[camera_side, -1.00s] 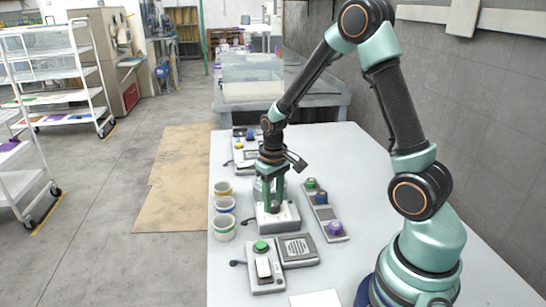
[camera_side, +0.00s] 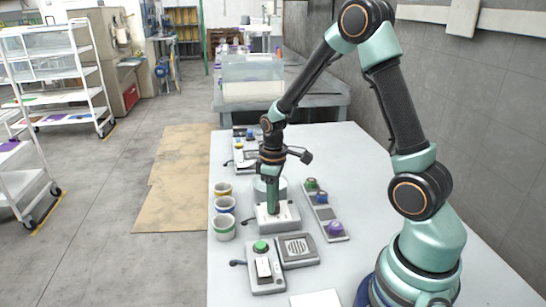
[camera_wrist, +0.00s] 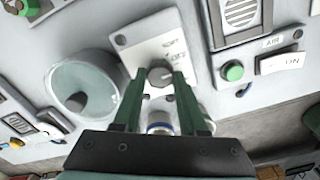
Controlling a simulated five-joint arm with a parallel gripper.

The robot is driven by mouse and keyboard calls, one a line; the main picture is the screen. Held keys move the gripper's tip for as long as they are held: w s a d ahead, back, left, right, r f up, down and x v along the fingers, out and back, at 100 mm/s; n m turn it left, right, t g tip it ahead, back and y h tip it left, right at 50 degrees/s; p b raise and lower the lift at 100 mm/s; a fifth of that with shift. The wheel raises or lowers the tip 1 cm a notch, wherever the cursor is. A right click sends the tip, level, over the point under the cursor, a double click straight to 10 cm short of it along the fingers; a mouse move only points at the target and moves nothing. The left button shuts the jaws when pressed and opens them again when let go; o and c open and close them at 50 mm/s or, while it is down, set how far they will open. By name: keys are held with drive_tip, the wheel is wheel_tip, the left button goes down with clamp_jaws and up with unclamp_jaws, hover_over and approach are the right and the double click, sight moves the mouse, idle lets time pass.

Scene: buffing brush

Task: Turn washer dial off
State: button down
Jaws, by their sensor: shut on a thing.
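The washer dial is a small dark grey knob (camera_wrist: 160,74) on a white label plate (camera_wrist: 152,48) in the wrist view. The plate reads "OFF", with another word that looks like "SOFT". My gripper (camera_wrist: 160,78) is shut on the knob, one green finger on either side. Which mark the knob points to is hard to tell. In the side view my gripper (camera_side: 273,211) points straight down at the light dial box (camera_side: 290,218) and hides the knob.
A box with a green button (camera_side: 261,246) and white switch, and a speaker box (camera_side: 298,249), sit in front. A strip of coloured knobs (camera_side: 324,210) lies to the right.

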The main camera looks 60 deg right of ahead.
idle(0.3)
drive_tip(key=shift+c, duration=2.2)
unclamp_jaws()
wheel_tip(320, 180, up, 12)
drive_tip(key=shift+r, duration=0.15)
drive_tip(key=s+a+r+m+t, duration=0.3)
drive_tip(key=s+a+r+t, duration=0.2)
drive_tip(key=s+a+r, duration=0.2)
drive_tip(key=s+a, duration=0.1)
drive_tip(key=a, duration=0.1)
drive_tip(key=shift+a+r+m+t, duration=0.3)
drive_tip(key=shift+r+m, duration=0.1)
